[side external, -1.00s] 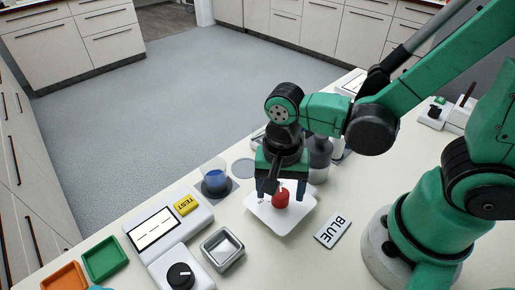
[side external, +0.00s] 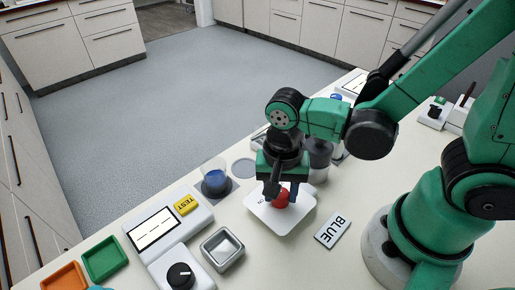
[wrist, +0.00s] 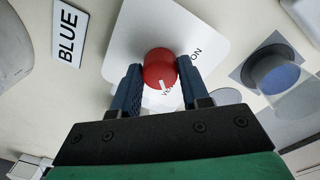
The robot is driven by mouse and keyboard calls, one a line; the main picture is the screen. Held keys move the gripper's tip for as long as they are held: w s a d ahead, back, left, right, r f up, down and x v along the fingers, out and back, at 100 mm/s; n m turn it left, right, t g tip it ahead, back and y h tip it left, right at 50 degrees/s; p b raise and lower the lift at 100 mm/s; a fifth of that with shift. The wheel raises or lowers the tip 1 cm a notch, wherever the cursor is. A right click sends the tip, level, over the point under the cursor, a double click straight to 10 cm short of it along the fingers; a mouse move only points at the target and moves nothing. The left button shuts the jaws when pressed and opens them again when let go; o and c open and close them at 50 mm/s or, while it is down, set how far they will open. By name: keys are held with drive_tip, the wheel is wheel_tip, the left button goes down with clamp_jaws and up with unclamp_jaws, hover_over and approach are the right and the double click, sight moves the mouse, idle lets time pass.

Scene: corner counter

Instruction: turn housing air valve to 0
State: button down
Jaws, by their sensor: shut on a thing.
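A red round knob (side external: 282,198) sits on a white square plate (side external: 290,223); I take it to be the air valve. In the wrist view the knob (wrist: 159,66) has a white pointer mark on its rim, toward my palm. Black lettering lies beside it; "ON" reads at the right, and the rest is partly hidden by the knob and a finger. My gripper (wrist: 160,82) is shut on the knob, one blue finger on each side. A "0" mark cannot be made out.
A "BLUE" label (side external: 333,231) lies right of the plate. A beaker with blue liquid (side external: 215,179) and a metal tray (side external: 222,249) stand to the left. A unit with a yellow TEST button (side external: 186,205) and one with a black knob (side external: 180,276) stand further left.

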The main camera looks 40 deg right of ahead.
drive_tip(key=n, duration=0.8)
drive_tip(key=shift+s+n, duration=0.1)
drive_tip(key=shift+n, duration=0.2)
drive_tip(key=n, duration=0.4)
drive_tip(key=shift+d+n, duration=0.1)
drive_tip(key=shift+n, duration=2.4)
drive_tip(key=shift+c, duration=2.1)
unclamp_jaws()
